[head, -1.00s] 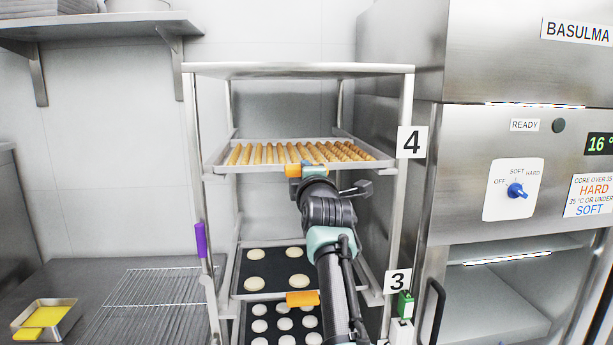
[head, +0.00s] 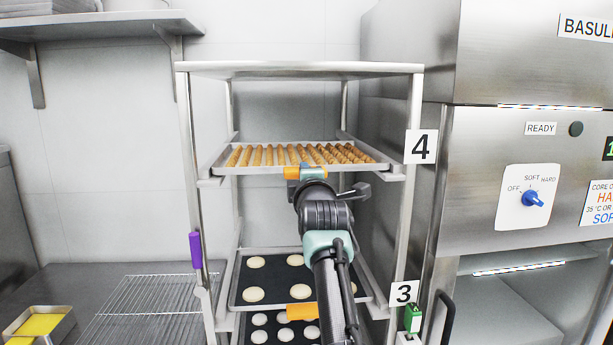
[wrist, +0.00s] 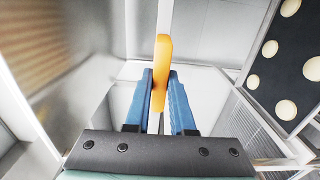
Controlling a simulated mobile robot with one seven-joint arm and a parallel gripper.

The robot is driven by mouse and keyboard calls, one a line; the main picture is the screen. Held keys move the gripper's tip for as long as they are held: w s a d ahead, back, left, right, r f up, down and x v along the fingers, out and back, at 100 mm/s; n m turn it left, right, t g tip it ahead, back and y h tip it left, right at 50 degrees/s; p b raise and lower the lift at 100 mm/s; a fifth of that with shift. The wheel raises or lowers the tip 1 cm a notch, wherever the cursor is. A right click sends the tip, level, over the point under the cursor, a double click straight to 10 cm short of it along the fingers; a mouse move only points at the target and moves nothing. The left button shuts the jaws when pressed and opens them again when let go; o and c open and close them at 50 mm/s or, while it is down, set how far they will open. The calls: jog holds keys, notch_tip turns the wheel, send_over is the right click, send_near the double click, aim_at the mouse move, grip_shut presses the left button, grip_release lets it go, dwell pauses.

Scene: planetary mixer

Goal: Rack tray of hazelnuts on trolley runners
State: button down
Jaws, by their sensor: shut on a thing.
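The tray of hazelnuts (head: 232,170) is a shallow metal tray with brown rows on it, level in the trolley (head: 300,70) at the bay marked 4. Its sides lie over the trolley's runners (head: 210,181); I cannot tell if it touches them. My gripper (head: 303,172) is at the middle of the tray's front edge, shut on an orange grip tab (head: 291,172). In the wrist view the orange tab (wrist: 162,65) stands between my blue fingers (wrist: 160,92). My gripper and arm hide part of the front edge.
A dark tray with pale rounds (head: 240,298) sits lower in the trolley, with another (head: 257,320) below it. A steel blast chiller (head: 480,180) stands close on the right. A purple handle (head: 195,250) is on the left post. A wire rack (head: 140,300) lies on the left counter.

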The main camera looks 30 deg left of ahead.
jog(key=shift+w+a, duration=0.2)
jog(key=shift+w, duration=0.15)
jog(key=shift+s+d+r, duration=0.1)
jog(key=shift+s+r, duration=0.1)
jog(key=shift+s, duration=0.05)
jog(key=shift+w+a, duration=0.3)
jog(key=shift+w, duration=0.2)
